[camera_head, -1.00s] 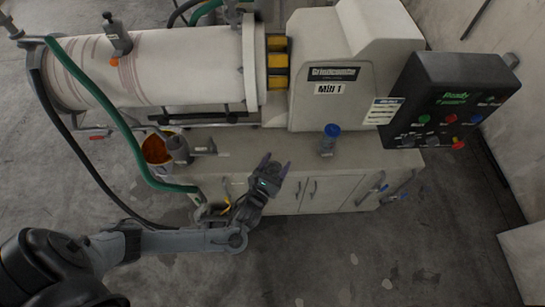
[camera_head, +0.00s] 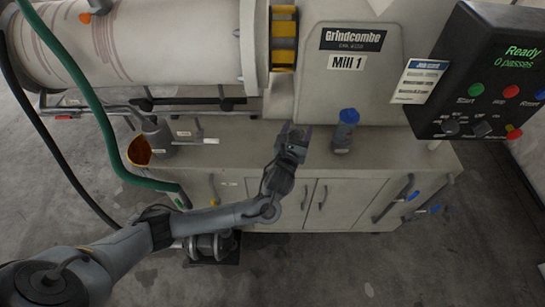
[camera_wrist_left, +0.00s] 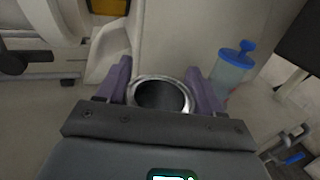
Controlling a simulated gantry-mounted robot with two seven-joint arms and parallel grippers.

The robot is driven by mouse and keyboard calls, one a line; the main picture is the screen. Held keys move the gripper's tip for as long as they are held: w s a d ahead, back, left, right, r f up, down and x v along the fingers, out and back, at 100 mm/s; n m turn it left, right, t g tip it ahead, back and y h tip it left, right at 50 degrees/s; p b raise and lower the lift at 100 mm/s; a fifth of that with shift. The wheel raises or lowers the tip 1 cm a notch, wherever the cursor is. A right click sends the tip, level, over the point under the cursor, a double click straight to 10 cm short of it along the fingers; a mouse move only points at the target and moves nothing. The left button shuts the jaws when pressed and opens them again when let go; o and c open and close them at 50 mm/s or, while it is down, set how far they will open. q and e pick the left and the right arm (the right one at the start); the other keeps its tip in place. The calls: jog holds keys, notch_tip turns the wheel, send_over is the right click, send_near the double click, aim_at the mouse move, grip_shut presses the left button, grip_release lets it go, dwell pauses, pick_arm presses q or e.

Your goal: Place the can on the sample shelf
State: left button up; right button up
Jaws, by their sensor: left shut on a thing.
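My left gripper (camera_head: 294,132) is over the front edge of the mill's cabinet top, left of a blue-lidded jar. In the left wrist view its two purple fingers are shut on an open metal can (camera_wrist_left: 160,95). The can's round silver rim and dark inside face the wrist camera; its contents cannot be made out. In the head view the can is hardly distinguishable between the fingers. I cannot pick out a sample shelf with certainty. My right gripper is not in view.
The clear jar with a blue lid (camera_head: 346,132) stands on the cabinet top (camera_head: 240,150), right of my left gripper. The mill's control panel (camera_head: 480,85) overhangs at right. An orange-stained bucket (camera_head: 139,151) and a green hose (camera_head: 105,130) are at left.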

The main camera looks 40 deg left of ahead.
pick_arm(q)
jog(key=b, duration=0.1)
jog(key=w+b, duration=0.1)
jog(key=shift+w+d+f+b, duration=0.1)
jog(key=shift+w+f+b, duration=0.05)
jog(key=shift+w+b, duration=0.2)
jog(key=shift+w+a+f+b, duration=0.1)
jog(key=shift+a+b, duration=0.2)
jog(key=shift+b, duration=0.15)
jog(key=shift+w+a+f+b, duration=0.2)
jog(key=shift+a+f+b, duration=0.95)
jog(key=shift+a+f, duration=1.55)
jog(key=shift+w+a+f+b, duration=0.2)
jog(key=shift+a+f+b, duration=0.9)
jog(key=shift+a+f, duration=1.55)
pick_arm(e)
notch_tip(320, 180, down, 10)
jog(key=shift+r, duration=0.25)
pick_arm(q)
jog(key=shift+a, duration=0.15)
jog(key=o, duration=1.1)
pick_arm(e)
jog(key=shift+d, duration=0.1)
pick_arm(q)
jog(key=shift+o, duration=0.2)
jog(key=shift+r, duration=0.15)
